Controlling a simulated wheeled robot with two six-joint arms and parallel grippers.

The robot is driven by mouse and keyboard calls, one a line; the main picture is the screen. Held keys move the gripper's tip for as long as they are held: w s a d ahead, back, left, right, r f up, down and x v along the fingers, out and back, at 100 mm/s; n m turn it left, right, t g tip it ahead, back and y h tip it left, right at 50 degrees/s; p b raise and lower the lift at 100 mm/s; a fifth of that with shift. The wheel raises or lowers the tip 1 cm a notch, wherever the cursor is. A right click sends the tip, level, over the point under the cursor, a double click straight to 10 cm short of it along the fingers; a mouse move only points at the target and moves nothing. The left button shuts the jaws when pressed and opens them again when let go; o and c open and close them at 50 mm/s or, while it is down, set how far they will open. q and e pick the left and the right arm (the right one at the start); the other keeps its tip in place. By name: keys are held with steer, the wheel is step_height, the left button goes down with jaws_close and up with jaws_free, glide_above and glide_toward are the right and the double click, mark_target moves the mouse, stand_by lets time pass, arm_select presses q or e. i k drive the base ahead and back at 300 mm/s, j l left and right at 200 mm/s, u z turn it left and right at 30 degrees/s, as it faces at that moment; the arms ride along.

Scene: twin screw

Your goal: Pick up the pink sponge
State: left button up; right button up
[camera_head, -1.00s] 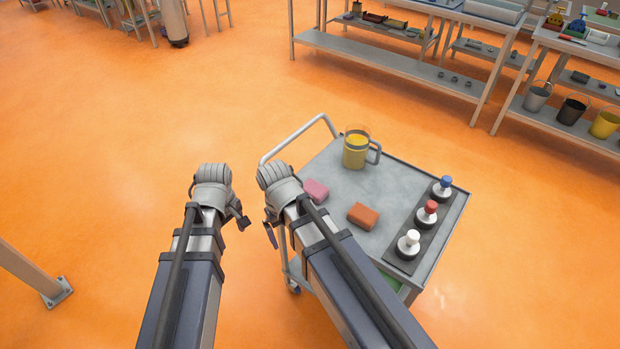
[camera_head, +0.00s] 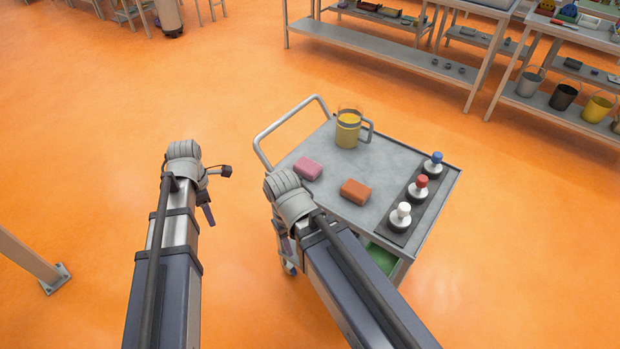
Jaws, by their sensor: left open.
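The pink sponge (camera_head: 308,169) lies flat on the grey top of the cart (camera_head: 330,219), near its left edge by the push handle. My left gripper (camera_head: 217,192) is open and empty, its fingers spread over the floor left of the cart, apart from the sponge. My right arm reaches up to the cart's left edge, its wrist just below the sponge in the picture.
An orange sponge (camera_head: 355,192) lies right of the pink one. A jug with yellow contents (camera_head: 348,129) stands behind them. A dark strip with white, red and blue knobs (camera_head: 404,214) runs along the right side. Shelves (camera_head: 375,45) stand farther back.

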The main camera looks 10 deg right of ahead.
mark_target(309, 169)
steer(key=k, duration=1.1)
steer(key=z, duration=1.4)
steer(key=j+z, duration=0.1)
steer(key=z, duration=0.25)
steer(key=j+z, duration=0.15)
steer(key=z, duration=0.25)
steer(key=j, duration=1.2)
steer(key=i+j, duration=0.1)
steer(key=j, duration=1.05)
steer(key=i+j, duration=0.1)
steer(key=j, duration=1.1)
